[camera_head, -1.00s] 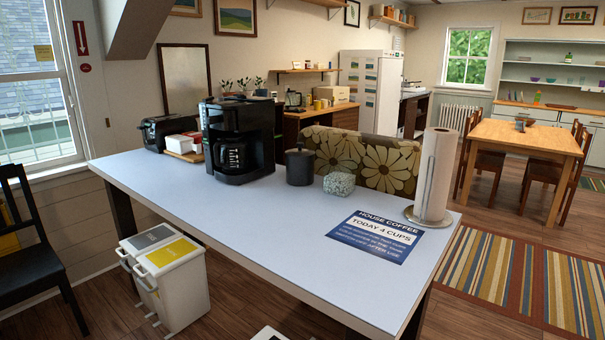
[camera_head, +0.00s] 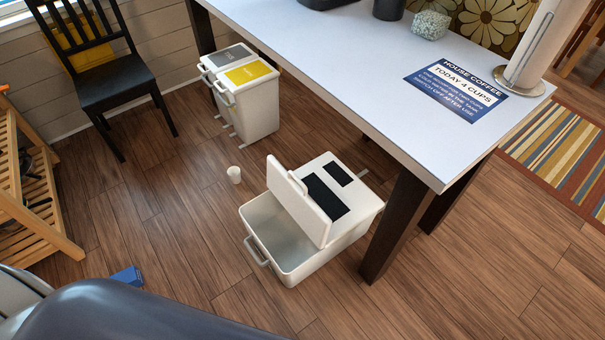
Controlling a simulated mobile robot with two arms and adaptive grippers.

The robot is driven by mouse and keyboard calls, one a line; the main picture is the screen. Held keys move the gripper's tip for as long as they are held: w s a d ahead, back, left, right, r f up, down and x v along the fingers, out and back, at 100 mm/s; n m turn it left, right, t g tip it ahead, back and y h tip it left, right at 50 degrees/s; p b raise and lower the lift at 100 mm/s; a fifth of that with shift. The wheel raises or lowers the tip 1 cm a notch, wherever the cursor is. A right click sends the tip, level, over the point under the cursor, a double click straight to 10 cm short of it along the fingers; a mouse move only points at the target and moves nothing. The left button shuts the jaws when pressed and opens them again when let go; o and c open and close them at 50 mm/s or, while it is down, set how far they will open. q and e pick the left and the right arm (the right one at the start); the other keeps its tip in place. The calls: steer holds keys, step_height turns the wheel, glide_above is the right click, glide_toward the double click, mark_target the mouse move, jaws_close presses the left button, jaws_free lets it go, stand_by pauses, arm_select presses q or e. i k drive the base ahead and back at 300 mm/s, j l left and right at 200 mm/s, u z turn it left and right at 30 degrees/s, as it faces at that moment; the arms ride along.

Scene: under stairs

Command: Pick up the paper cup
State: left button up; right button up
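A small white paper cup (camera_head: 234,174) is on the wooden floor, left of the open white bin and in front of the bin pair. Whether it stands quite upright is too small to tell. Neither of my grippers is in view. A dark rounded part at the bottom left edge seems to be my own body.
A white bin (camera_head: 262,246) stands with one lid raised. Two lidded bins, grey and yellow (camera_head: 250,72), stand under the table (camera_head: 330,50). A black chair (camera_head: 112,88), wooden rack (camera_head: 30,215) and blue box (camera_head: 128,276) are at left. Floor around the cup is clear.

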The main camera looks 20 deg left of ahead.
mark_target(233, 173)
steer(key=u, duration=1.1)
steer(key=i+j, duration=0.65)
steer(key=j, duration=0.1)
